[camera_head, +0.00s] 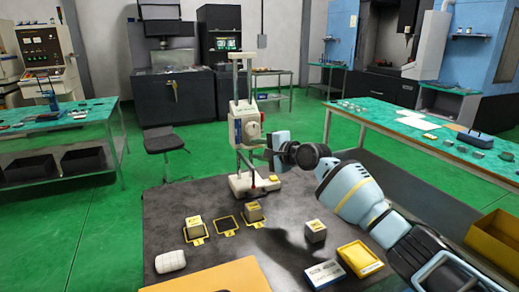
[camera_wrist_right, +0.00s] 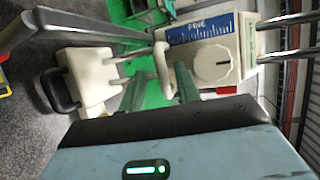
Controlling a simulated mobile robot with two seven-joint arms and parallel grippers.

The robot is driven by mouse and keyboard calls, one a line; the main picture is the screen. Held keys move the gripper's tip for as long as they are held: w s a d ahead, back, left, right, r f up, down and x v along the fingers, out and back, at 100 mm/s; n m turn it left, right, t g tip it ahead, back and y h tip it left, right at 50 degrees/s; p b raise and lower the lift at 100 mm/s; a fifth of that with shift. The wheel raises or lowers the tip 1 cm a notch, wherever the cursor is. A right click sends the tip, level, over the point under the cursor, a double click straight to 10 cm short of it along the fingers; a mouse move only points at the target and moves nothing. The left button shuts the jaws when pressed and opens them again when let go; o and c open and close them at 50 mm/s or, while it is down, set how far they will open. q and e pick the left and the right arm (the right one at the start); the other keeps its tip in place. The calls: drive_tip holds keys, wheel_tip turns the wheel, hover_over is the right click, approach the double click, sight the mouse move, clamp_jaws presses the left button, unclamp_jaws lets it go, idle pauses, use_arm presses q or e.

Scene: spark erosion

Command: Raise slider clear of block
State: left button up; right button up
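A measuring stand has a pale slider (camera_head: 248,126) with a round knob on upright posts above a white base (camera_head: 252,185). In the right wrist view the slider (camera_wrist_right: 216,62) shows its knob and a blue "FINE" scale. My right gripper (camera_head: 276,150) is at the slider's right side. In the wrist view its fingers (camera_wrist_right: 162,88) stand apart on either side of a cream lever (camera_wrist_right: 162,62), with no clear contact. Metal blocks stand on the table: left (camera_head: 194,227), middle (camera_head: 253,212) and right (camera_head: 316,231). Contact between slider and any block cannot be told. My left gripper is out of view.
The dark table (camera_head: 215,265) also holds a white rounded object (camera_head: 170,262), an empty yellow frame (camera_head: 228,225), a yellow tray (camera_head: 360,258) and a blue-white box (camera_head: 325,274). My right forearm crosses the table's right side. Green-topped benches stand farther off.

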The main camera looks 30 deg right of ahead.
drive_tip(key=shift+s+r, duration=0.1)
